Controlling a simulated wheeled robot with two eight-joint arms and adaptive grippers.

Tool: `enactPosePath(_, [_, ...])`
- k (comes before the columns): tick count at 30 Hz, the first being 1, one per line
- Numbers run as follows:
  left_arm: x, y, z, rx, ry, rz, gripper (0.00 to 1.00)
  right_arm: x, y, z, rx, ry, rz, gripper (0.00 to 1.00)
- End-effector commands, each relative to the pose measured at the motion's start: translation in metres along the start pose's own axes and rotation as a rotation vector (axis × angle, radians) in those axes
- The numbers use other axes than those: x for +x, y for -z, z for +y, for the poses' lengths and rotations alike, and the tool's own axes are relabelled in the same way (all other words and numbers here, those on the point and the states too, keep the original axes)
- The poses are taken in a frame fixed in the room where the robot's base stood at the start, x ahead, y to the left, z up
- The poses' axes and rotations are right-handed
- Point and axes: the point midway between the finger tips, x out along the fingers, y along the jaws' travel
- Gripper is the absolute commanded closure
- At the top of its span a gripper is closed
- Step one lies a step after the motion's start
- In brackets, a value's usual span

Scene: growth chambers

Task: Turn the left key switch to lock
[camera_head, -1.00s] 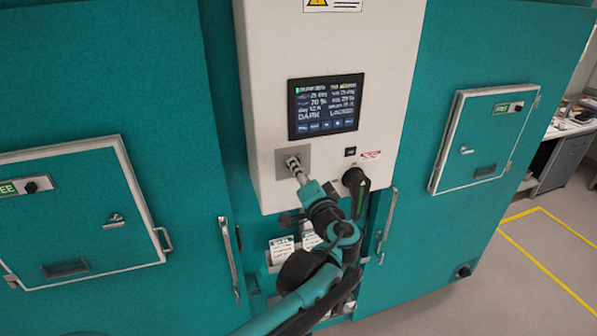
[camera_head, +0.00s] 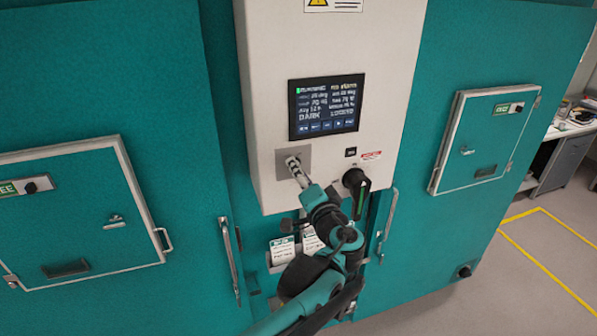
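My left arm rises from the bottom edge, and its gripper (camera_head: 295,163) is at a grey square plate (camera_head: 280,165) low on the white control box. The fingers are at the plate and cover its middle, so any key or switch there is hidden. I cannot tell whether the fingers are closed on something. On the left hatch are a small metal lock or latch (camera_head: 114,221) and a black knob (camera_head: 31,187) beside a green label; my gripper is well away from both. My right gripper is not in view.
A display (camera_head: 326,106) sits above the plate. A black rotary handle (camera_head: 356,182) is close to the right of my gripper. Vertical door handles (camera_head: 231,258) stand below.

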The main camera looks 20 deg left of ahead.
Motion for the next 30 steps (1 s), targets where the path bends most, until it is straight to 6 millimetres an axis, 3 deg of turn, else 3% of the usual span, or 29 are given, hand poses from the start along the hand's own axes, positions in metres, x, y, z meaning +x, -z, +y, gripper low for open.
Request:
enactPosePath(9, [-0.069,0.001,0.001,0.0,-0.004,0.005,0.55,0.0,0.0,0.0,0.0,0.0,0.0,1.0])
enactPosePath(15, [-0.099,0.001,0.001,-0.001,-0.003,0.004,0.55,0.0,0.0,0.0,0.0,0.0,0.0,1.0])
enactPosePath(30, [-0.108,-0.001,0.0,-0.001,-0.001,0.0,0.55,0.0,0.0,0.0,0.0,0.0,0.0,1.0])
